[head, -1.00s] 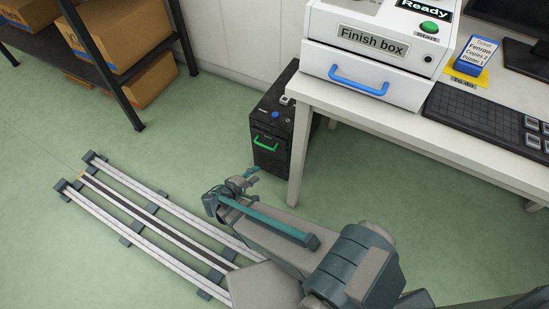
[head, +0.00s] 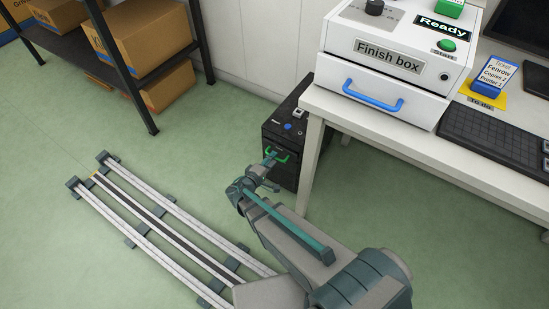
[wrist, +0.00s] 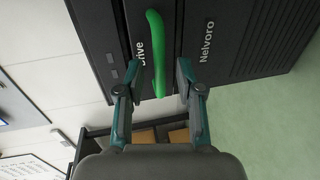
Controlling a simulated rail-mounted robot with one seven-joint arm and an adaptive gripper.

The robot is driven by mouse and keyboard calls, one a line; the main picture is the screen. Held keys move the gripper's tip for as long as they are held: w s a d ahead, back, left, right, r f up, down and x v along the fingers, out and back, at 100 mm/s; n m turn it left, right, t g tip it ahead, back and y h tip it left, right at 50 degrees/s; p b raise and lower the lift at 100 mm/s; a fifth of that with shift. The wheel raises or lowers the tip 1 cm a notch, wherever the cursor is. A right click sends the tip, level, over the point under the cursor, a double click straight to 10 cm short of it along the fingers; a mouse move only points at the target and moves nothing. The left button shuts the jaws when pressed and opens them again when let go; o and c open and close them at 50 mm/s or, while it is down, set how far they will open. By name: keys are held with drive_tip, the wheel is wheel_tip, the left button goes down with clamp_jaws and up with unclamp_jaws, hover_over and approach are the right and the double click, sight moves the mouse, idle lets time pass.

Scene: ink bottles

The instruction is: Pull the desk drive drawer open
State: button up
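The drive drawer is the front panel marked "Drive" (wrist: 141,50) on a black computer tower (head: 291,122) beside the desk leg. It looks closed. Its green handle (head: 279,157) also runs down the middle of the wrist view (wrist: 156,45). My gripper (wrist: 160,75) is open, with one finger on each side of the handle and gaps between. In the head view my gripper (head: 268,164) is right at the handle and partly covers it. Whether a fingertip touches the tower cannot be told.
The white desk (head: 405,138) stands right of the tower and carries the Finish box (head: 388,56) with a blue handle (head: 372,95), plus a keyboard (head: 495,145). A shelf with cardboard boxes (head: 150,40) stands at the left. The floor before the tower is clear beside the rail (head: 165,225).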

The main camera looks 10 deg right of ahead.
drive_tip(key=shift+x, duration=1.2)
drive_tip(key=shift+c, duration=0.4)
clamp_jaws()
